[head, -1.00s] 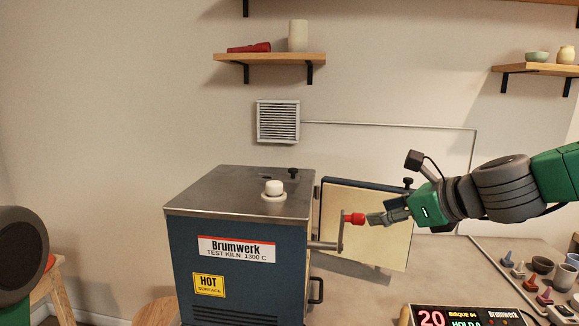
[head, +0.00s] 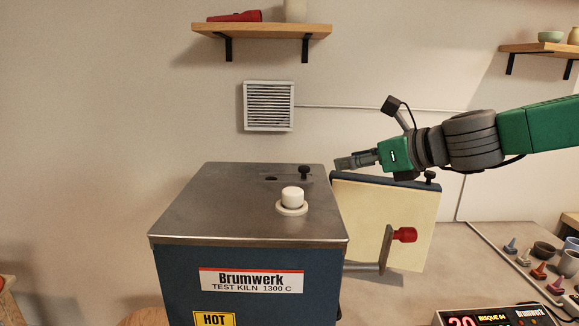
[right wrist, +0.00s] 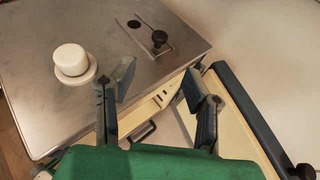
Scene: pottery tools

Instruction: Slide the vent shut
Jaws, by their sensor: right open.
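The vent is a thin slide plate (head: 286,178) on the steel top of the kiln (head: 230,205), near its back right corner. A dark round hole (right wrist: 134,26) shows uncovered in it, with the black knob (right wrist: 159,38) beside it. The knob (head: 304,172) stands to the right of the hole in the head view. My right gripper (head: 340,163) is just right of the kiln top, above the open door's upper edge, apart from the knob. In the right wrist view its fingers (right wrist: 160,84) are spread with nothing between them. My left gripper is out of view.
A white plug (head: 292,199) stands on the kiln top in front of the vent. The kiln door (head: 365,225) stands open at the right, with a red-knobbed lever (head: 404,235). A controller (head: 497,316) and small pottery pieces are on the table at right.

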